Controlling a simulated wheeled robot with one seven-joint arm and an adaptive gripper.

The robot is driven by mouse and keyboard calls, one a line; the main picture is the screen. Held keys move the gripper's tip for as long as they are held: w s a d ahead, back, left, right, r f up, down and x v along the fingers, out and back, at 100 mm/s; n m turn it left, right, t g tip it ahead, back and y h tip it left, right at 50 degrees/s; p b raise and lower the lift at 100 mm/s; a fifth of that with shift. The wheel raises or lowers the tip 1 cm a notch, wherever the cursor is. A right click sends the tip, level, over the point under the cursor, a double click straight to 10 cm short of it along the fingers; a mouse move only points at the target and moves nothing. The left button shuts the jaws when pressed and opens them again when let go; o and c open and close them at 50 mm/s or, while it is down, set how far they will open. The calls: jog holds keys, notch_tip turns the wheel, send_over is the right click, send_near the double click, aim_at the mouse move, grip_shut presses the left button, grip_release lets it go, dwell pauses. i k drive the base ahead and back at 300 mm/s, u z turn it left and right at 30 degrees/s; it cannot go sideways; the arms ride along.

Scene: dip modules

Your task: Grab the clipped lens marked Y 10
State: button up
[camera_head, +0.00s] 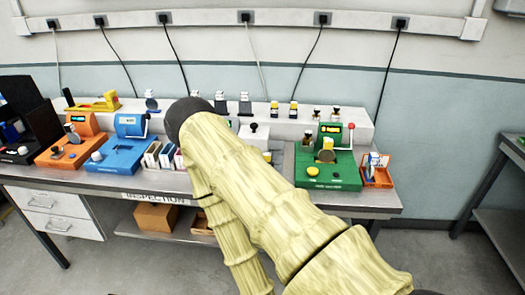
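I cannot pick out the lens marked Y 10, as any markings are too small to read. Small upright pieces stand along the raised white shelf (355,122) at the back of the bench. Among them are two dark pieces with yellow fronts, a left one (272,108) and a right one (293,109). Further right stand two small dark-topped pieces (317,113) (335,114). A dark round disc on a stand (151,101) is at the left. My pale yellow arm crosses the middle and hides part of the bench. My gripper does not show.
Cardboard boxes sit below. Another table (515,150) stands right, beyond open floor.

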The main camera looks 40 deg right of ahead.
aim_at(326, 155)
jog(key=u, duration=1)
jog(key=k, duration=0.95)
jog(key=z, duration=1.4)
